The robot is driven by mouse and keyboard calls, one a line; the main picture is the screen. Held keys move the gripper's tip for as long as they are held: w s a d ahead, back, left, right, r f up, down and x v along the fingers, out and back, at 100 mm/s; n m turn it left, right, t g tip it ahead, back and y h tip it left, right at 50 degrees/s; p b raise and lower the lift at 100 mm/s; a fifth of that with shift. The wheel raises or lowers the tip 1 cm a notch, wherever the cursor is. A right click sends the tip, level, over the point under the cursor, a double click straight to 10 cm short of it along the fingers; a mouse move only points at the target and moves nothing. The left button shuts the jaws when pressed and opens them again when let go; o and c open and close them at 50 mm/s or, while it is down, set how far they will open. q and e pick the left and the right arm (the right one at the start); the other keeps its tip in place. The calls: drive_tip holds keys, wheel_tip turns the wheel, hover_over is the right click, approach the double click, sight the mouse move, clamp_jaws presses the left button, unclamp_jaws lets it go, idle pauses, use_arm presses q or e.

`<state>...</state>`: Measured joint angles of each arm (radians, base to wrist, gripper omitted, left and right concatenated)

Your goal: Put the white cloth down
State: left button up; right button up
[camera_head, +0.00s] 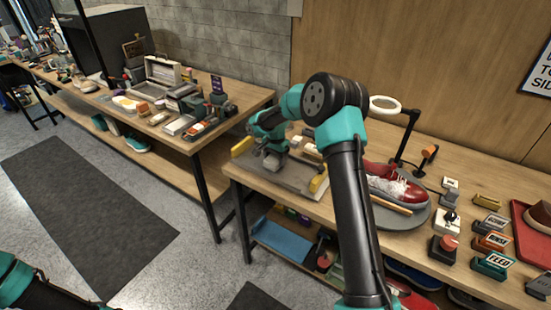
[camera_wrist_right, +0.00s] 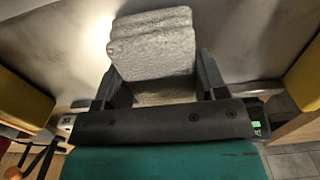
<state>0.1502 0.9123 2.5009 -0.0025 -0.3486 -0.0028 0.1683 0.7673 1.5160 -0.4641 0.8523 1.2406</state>
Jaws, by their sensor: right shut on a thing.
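My right gripper (camera_head: 273,162) is shut on the white cloth and points down over a grey tray (camera_head: 290,182) with yellow end blocks. In the right wrist view the cloth (camera_wrist_right: 153,45) is a folded, grey-white, rough-textured pad between the two fingers (camera_wrist_right: 155,85). In the head view the cloth is small and mostly hidden by the gripper. I cannot tell whether it touches the tray. My left arm shows only at the lower left corner of the head view; its gripper is out of view.
A red sneaker (camera_head: 398,188) sits on a round grey turntable (camera_head: 405,218) right of my right arm. A ring lamp (camera_head: 385,104) stands behind it. Several labelled blocks (camera_head: 491,265) line the right side. A second bench (camera_head: 235,122) with tools stands left, across a gap.

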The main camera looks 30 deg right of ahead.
sight(275, 157)
drive_tip(key=shift+f, duration=0.15)
drive_tip(key=o, duration=0.9)
drive_tip(key=shift+o, duration=0.2)
wheel_tip(275, 157, up, 12)
drive_tip(key=shift+r, duration=0.2)
drive_tip(key=shift+f, duration=0.1)
idle(0.4)
